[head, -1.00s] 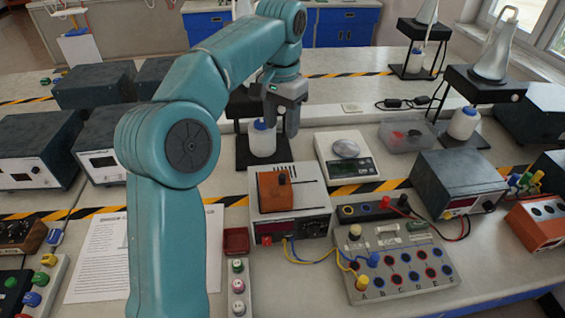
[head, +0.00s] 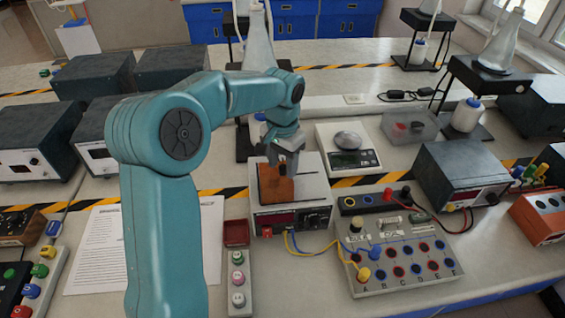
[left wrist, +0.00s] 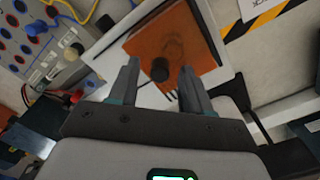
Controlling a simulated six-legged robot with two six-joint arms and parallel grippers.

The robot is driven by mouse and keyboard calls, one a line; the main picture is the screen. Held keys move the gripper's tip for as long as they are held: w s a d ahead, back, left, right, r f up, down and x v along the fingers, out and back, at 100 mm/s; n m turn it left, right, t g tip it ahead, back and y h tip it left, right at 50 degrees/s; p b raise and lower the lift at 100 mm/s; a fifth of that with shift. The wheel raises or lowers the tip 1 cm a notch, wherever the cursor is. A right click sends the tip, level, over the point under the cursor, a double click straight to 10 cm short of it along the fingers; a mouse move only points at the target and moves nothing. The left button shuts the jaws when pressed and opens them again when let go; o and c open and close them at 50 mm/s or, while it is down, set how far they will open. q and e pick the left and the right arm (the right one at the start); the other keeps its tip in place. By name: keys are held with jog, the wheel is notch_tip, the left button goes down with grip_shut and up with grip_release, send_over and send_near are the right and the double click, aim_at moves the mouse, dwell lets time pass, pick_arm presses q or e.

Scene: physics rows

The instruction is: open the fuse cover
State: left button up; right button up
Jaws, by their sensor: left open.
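The fuse cover is an orange-brown plate (head: 275,190) with a dark knob, lying on top of a white instrument box (head: 318,188). In the left wrist view the cover (left wrist: 178,40) fills the space beyond the fingers, and its round black knob (left wrist: 160,70) shows between them. My left gripper (head: 284,168) is over the cover, open, with one finger (left wrist: 160,80) on each side of the knob. A gap shows between the knob and each finger. Whether the fingertips touch the cover, I cannot tell. The cover looks shut. My right gripper is out of view.
A balance (head: 347,160) stands to the right behind the box. A terminal panel (head: 400,262) with blue and yellow leads sits in front right. A button strip (head: 238,275) and red tray (head: 236,232) are at front left. A paper sheet (head: 95,250) lies further left.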

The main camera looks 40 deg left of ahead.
pick_arm(q)
jog(key=shift+f, duration=0.2)
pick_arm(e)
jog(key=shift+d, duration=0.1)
pick_arm(q)
jog(key=shift+c, duration=0.3)
grip_shut()
jog(key=w+d, duration=0.1)
jog(key=w, duration=0.1)
jog(key=w+d+p, duration=0.1)
jog(key=w+d, duration=0.1)
jog(key=w+d+p, duration=0.1)
jog(key=w, duration=0.1)
jog(key=shift+d+r, duration=0.1)
jog(key=shift+d, duration=0.15)
jog(key=shift+w+d, duration=0.3)
jog(key=shift+w, duration=0.05)
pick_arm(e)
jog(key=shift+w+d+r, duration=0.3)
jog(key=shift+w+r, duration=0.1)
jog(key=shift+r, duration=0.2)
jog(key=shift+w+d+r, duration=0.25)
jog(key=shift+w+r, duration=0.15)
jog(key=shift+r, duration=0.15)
pick_arm(q)
jog(key=shift+d, duration=0.1)
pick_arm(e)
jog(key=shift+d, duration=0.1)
